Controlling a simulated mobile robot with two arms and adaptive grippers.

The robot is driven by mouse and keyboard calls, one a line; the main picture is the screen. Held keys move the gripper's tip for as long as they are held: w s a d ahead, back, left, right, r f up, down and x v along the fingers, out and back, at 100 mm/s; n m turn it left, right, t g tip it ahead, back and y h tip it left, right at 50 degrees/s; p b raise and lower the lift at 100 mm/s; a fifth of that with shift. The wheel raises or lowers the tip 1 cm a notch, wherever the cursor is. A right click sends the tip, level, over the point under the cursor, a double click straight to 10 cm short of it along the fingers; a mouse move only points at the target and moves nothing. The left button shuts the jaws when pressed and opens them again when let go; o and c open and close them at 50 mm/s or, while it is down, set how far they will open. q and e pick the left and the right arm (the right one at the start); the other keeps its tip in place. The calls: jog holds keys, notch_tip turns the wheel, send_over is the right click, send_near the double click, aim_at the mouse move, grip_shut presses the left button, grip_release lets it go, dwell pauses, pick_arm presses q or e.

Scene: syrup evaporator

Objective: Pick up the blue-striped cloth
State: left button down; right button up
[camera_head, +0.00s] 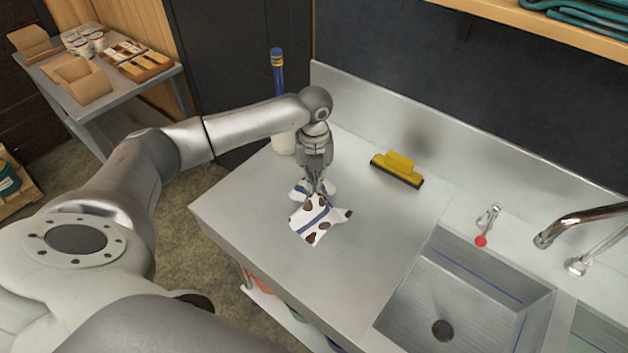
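The blue-striped cloth (311,223) is white with a blue stripe and brown spots. It is bunched on the steel counter (380,225), left of the sink. My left gripper (318,191) points down at the cloth's narrow middle, with its fingers close together. The cloth gathers at the fingertips and spreads in front of and behind them, so the gripper looks shut on it. The fingertips partly hide the cloth, and I cannot tell whether any of it is off the counter. My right gripper is not in view.
A yellow and black squeegee (398,168) lies right of the cloth. A blue-handled tool (278,70) stands upright behind my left wrist. The sink (470,300) and tap (580,220) are at right. A side table (100,115) with boxes is at far left.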

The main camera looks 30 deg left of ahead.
pick_arm(q)
notch_tip(320, 180, up, 16)
jog(key=p, duration=0.2)
jog(key=shift+r, duration=0.25)
